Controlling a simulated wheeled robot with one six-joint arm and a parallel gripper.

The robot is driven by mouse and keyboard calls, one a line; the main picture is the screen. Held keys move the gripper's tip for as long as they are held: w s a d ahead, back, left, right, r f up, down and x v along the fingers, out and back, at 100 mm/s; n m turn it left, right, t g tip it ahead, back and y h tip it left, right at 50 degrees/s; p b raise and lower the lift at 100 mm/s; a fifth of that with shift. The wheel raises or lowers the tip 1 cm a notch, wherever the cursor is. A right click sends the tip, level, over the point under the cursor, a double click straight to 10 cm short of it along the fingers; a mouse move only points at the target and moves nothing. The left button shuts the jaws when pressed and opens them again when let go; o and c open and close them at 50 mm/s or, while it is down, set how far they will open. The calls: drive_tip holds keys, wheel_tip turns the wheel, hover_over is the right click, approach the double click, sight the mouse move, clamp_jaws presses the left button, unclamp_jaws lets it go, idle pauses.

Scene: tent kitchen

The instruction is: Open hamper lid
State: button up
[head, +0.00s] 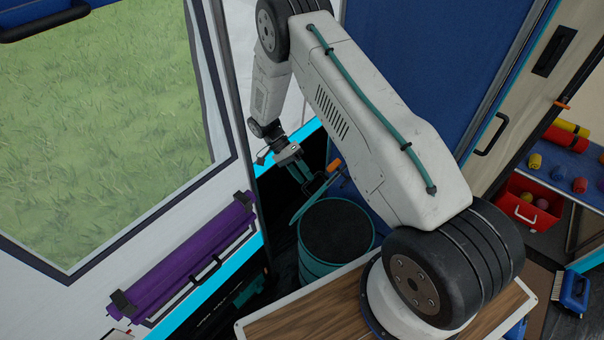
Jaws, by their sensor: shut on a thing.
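The hamper (312,264) is a round teal bin standing on the floor in the middle of the head view, behind the wooden board. Its top is open and the inside looks black. The hamper lid (306,208) stands tilted up at the hamper's left back rim, seen nearly edge-on as a thin teal rim. An orange tab (333,166) shows near the lid's raised end. My gripper (309,181) reaches down to the lid's upper part beside the orange tab and is shut on it. The exact contact is small and dark.
A purple roll (185,260) hangs on the white wall at left, near the window. A blue panel (440,60) stands behind my arm. A red box (530,200) with balls and a blue brush (573,290) are at right. The wooden board (300,310) is in front.

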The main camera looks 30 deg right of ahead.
drive_tip(key=shift+a, duration=0.1)
drive_tip(key=s+r, duration=0.2)
drive_tip(key=s, duration=0.6)
drive_tip(key=s+a+r, duration=0.1)
drive_tip(key=s+r, duration=0.2)
drive_tip(key=s, duration=0.5)
drive_tip(key=shift+a, duration=0.15)
